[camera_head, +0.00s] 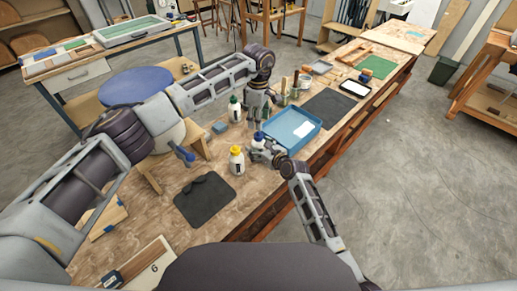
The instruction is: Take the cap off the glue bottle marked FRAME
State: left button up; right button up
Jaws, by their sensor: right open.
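Three glue bottles stand on the wooden workbench (160,215). One white bottle has a yellow cap (236,151), one has a green cap (233,99), and one has a blue cap (259,136). Their labels are too small to read, so I cannot tell which is marked FRAME. My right gripper (260,152) is open, low at the blue-capped bottle, and covers much of it. My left gripper (256,121) points down just above the blue cap. I cannot tell whether it touches the cap or whether its fingers are open or shut.
A blue tray (303,117) with a white item lies right of the grippers. Several jars with tools (283,98) stand behind. Dark mats (205,200) lie in front and at the back right (329,105). A blue stool (135,84) is left of the bench.

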jog(key=shift+w+a+f, duration=0.15)
jog(key=shift+w, duration=0.15)
